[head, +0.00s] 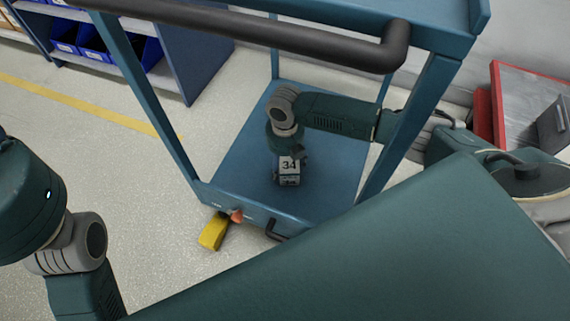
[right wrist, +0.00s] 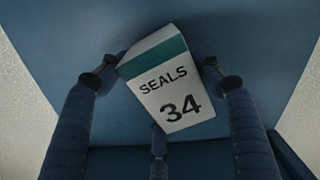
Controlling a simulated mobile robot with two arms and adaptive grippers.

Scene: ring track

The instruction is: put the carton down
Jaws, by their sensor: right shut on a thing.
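The carton (head: 289,171) is a small white box marked "34", with the word "SEALS" and a teal band showing in the right wrist view (right wrist: 168,88). My right gripper (head: 288,157) points down inside the blue cart, shut on the carton. In the right wrist view, its fingers (right wrist: 160,72) press on two opposite sides of the carton, which looks tilted in that picture. The carton is over the cart's lower shelf (head: 335,185); I cannot tell whether it touches it. My left arm shows at the left edge, but its gripper is out of view.
The cart's posts (head: 147,95) and dark handle bar (head: 290,38) frame my right arm. The lower shelf around the carton is clear. A rack with blue bins (head: 95,43) stands back left, a red-edged unit (head: 494,105) at right.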

